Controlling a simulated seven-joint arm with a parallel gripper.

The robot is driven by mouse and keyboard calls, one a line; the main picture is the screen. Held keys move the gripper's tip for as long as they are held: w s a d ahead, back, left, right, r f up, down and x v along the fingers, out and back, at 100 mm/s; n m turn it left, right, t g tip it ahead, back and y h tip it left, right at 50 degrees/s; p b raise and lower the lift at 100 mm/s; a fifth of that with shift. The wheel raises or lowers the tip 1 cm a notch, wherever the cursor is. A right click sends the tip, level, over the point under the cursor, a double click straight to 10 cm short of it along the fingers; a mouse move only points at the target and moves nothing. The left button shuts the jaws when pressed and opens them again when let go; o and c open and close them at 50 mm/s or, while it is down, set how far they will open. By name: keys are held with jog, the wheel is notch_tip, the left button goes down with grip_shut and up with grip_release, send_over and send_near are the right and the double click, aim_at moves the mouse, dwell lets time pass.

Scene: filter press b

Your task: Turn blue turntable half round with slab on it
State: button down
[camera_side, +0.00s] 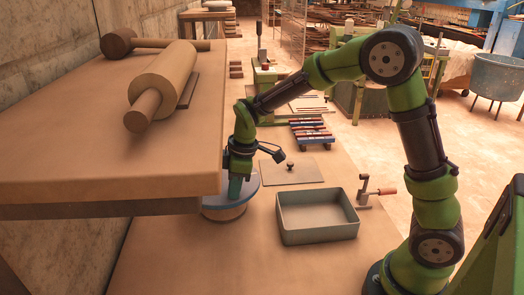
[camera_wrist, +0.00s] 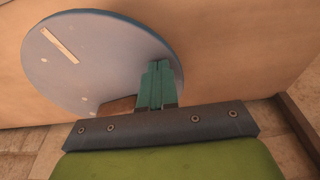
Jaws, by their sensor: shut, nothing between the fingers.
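The blue turntable (camera_side: 212,212) is a round disc on a brown round base, on the bench below the raised wooden board. In the wrist view the turntable (camera_wrist: 105,55) fills the upper left, with a pale strip (camera_wrist: 60,44) and small pale dots on its face. A brown piece (camera_wrist: 117,105) shows at its lower edge, partly behind the fingers; I cannot tell if it is the slab or the base. My gripper (camera_wrist: 158,66) is shut and empty, its teal fingers over the disc's right part. The side view shows my gripper (camera_side: 235,192) pointing down at the disc; contact is unclear.
A raised board (camera_side: 110,115) with a rolling pin (camera_side: 165,85) overhangs close left of the turntable. A grey-green tray (camera_side: 318,218) stands to the right, with a flat knobbed plate (camera_side: 290,171) behind it.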

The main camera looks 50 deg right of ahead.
aim_at(249, 186)
jog(key=shift+s+d, duration=0.1)
jog(key=shift+d, duration=0.05)
jog(key=shift+s+d, duration=0.2)
jog(key=shift+d, duration=0.6)
jog(key=shift+d, duration=0.15)
jog(key=shift+d, duration=0.75)
jog(key=shift+d, duration=0.1)
jog(key=shift+w+d, duration=0.1)
jog(key=shift+d, duration=0.75)
jog(key=shift+w+d, duration=0.1)
jog(key=shift+d, duration=0.05)
